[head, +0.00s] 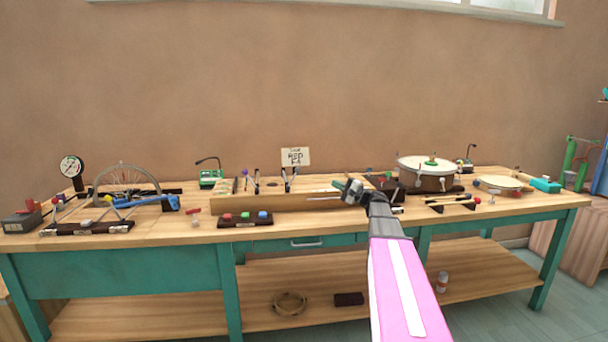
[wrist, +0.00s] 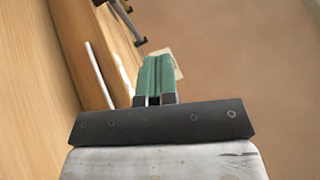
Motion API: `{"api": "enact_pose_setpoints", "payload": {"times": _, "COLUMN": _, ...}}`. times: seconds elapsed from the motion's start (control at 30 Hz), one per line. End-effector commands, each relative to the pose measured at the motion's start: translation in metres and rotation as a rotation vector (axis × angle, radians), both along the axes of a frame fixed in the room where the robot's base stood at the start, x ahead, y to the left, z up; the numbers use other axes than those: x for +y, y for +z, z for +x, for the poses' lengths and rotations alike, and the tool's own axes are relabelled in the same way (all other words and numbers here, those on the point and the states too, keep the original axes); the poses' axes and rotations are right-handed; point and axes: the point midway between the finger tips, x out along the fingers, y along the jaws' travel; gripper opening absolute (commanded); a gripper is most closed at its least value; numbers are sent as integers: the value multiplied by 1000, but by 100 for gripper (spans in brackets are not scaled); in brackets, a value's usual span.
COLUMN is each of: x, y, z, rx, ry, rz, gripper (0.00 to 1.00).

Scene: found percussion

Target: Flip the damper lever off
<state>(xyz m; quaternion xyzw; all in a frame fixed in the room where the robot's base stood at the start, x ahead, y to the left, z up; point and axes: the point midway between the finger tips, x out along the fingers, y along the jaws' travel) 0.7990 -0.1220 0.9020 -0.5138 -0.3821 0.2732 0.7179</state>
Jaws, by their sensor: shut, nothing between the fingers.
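A long wooden box (head: 275,203) stands mid-bench with small upright dark posts (head: 257,181) on top. Which part is the damper lever I cannot tell at this size. My gripper (head: 338,184) is shut and empty, its green fingertips pointing left over the right part of the box. In the wrist view the green fingers (wrist: 156,78) are pressed together. Beyond them, dark posts (wrist: 131,25) show at the top left, apart from the fingertips. A thin pale rod (wrist: 98,74) lies to the left of the fingers.
A handwritten sign (head: 295,157) stands behind the box. A block with coloured buttons (head: 245,219) lies in front. A spoked wheel (head: 124,182) is at left; a drum (head: 428,179) is right of my gripper. The wall (head: 300,80) is close behind the bench.

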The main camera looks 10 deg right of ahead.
Motion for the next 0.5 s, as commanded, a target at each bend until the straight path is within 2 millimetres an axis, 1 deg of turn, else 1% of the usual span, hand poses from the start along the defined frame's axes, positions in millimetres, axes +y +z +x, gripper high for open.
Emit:
{"api": "enact_pose_setpoints", "payload": {"times": 0.17, "x": 2, "y": 0, "z": 2, "rx": 1, "ry": 0, "rz": -1, "gripper": 0}}
{"api": "enact_pose_setpoints", "payload": {"times": 0.27, "x": 8, "y": 3, "z": 6, "rx": 0, "ry": 1, "rz": -1, "gripper": 0}}
{"api": "enact_pose_setpoints", "payload": {"times": 0.5, "x": 40, "y": 14, "z": 29, "rx": -1, "ry": 3, "rz": -1, "gripper": 0}}
